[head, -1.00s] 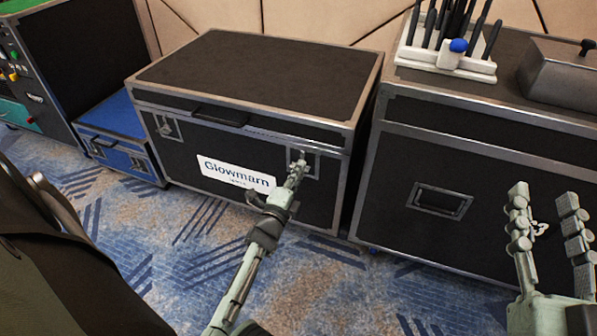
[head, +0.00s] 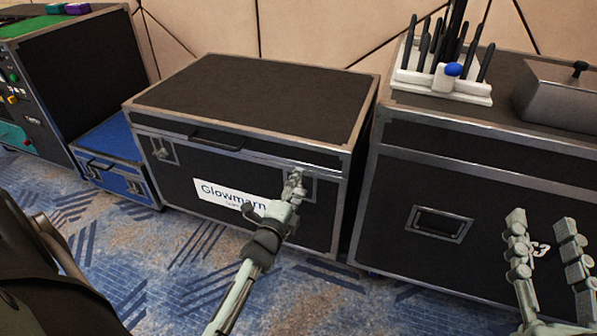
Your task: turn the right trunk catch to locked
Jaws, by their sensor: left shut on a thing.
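The trunk (head: 260,95) is a black case with metal edges and a white "Glowmarn" label (head: 215,193), standing on the carpet with its lid down. The left catch (head: 162,150) shows on its front. My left gripper (head: 294,181) is shut on the right trunk catch (head: 297,173) at the front right; the fingers hide most of the catch, so its exact angle cannot be told. My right gripper (head: 544,240) is open and empty, its fingers spread in front of the larger case at the right.
A larger black case (head: 480,170) stands close at the right, with a white rack (head: 440,85) of dark tools and a grey metal box (head: 562,95) on top. A blue case (head: 118,150) stands left of the trunk. Patterned carpet (head: 190,240) lies clear in front.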

